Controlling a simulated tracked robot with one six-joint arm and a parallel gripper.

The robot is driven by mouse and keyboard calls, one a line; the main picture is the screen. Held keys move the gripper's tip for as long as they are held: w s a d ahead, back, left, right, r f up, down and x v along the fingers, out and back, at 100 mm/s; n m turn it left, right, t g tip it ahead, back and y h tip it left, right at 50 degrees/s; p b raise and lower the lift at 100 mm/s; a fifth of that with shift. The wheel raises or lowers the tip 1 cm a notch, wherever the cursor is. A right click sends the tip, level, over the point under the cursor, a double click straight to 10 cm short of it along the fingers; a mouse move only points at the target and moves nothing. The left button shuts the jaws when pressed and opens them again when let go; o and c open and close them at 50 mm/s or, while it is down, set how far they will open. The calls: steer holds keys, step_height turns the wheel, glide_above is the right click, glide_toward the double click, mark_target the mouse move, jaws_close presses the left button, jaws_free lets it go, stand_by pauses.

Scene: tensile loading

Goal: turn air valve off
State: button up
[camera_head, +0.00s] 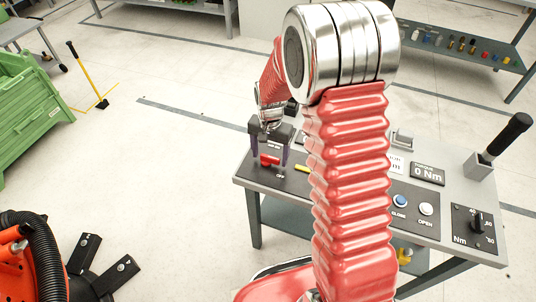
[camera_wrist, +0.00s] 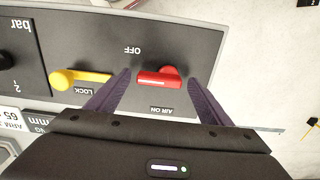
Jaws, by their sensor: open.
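The air valve is a red lever (camera_head: 268,160) on the dark panel at the left end of the control table. In the wrist view the red lever (camera_wrist: 160,79) lies between the labels "OFF" and "AIR ON". My gripper (camera_head: 267,150) is over it, with its purple fingers apart. In the wrist view my gripper (camera_wrist: 163,78) has one finger on each side of the red lever, with gaps visible. Whether a finger touches the lever cannot be told. My arm hides the middle of the table in the head view.
A yellow lock lever (camera_wrist: 80,78) is beside the left finger in the wrist view. The control table (camera_head: 448,160) also carries blue and white buttons (camera_head: 412,205), a black knob (camera_head: 477,222) and a black-handled lever (camera_head: 500,142). A green crate (camera_head: 30,105) stands far left on open floor.

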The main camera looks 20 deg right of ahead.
mark_target(270, 156)
steer(key=shift+r, duration=0.15)
step_height(270, 156, up, 14)
steer(key=shift+f, duration=0.25)
stand_by(0.7)
